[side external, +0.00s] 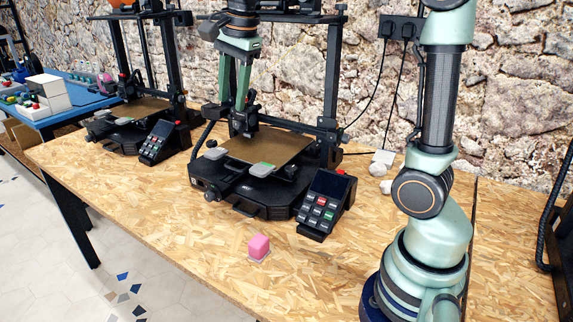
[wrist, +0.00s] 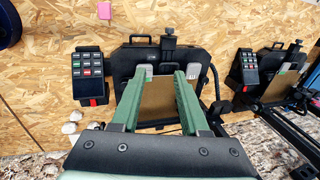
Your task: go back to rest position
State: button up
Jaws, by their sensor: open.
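My gripper (side external: 236,104) hangs over the middle printer in the side view, green fingers pointing down above its bed. In the wrist view my gripper (wrist: 162,78) has its two green fingers apart, with the brown bed (wrist: 155,102) showing between them. I see nothing held.
A keypad (side external: 322,203) stands right of the printer. Another printer (side external: 125,125) stands to the left. A stone wall (side external: 520,75) closes the back. The table's front left is clear.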

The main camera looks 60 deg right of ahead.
jog(key=s+a+f+n+t, duration=0.1)
jog(key=s+a+f+n, duration=0.1)
jog(key=s+n, duration=0.4)
jog(key=s+a+f+n+t, duration=0.1)
jog(key=s+f+n, duration=0.4)
jog(key=n, duration=0.7)
jog(key=shift+s+a+f+t, duration=0.3)
jog(key=shift+s+a+t, duration=0.15)
jog(key=shift+s, duration=0.7)
